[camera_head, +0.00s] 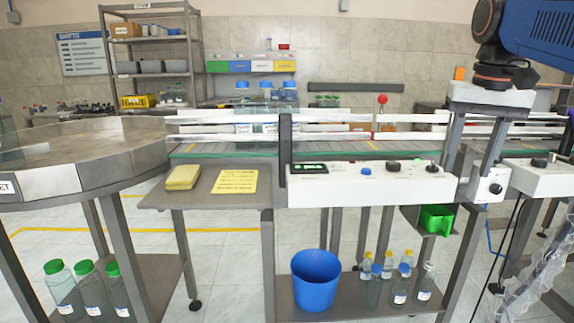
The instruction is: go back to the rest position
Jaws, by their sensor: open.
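My gripper (464,168) is at the right of the head view, hanging below the blue and dark links of my arm. Its two grey fingers point down and stand apart, with nothing visible between them. It shows in front of the conveyor (375,148) and the right end of a white control panel (375,185). I cannot tell how far it is from them. The fingertips are hard to make out against the panel.
A steel round table (75,142) stands left. A yellow sponge (183,177) and a yellow note (235,181) lie on a side shelf. Below are a blue bucket (315,279), several bottles, and a green bin (436,220). Clear plastic wrap (540,270) hangs lower right.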

